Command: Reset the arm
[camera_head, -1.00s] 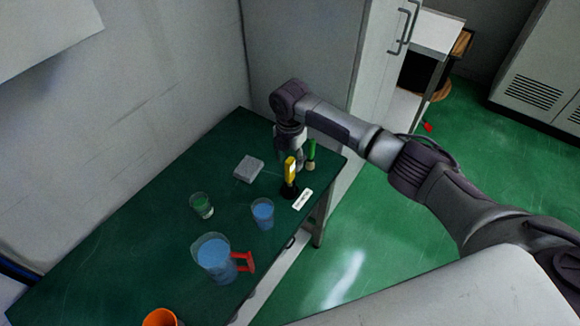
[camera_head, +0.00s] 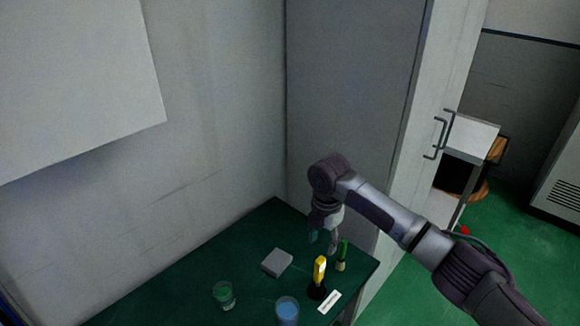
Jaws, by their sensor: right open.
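My right arm comes in from the lower right in the head view. Its gripper (camera_head: 323,240) points down over the far right part of the green table (camera_head: 215,265). The fingers are apart with nothing seen between them. A yellow-handled tool on a black base (camera_head: 319,266) stands just below the gripper in the picture. A green-topped item with a pale lower end (camera_head: 342,254) stands to the right of the fingers. My left gripper is out of view.
A grey block (camera_head: 277,262), a glass with green contents (camera_head: 223,295), a cup of blue liquid (camera_head: 287,310) and a white label (camera_head: 329,301) are on the table. A tall cabinet (camera_head: 350,100) stands behind. Green floor (camera_head: 400,295) is open at right.

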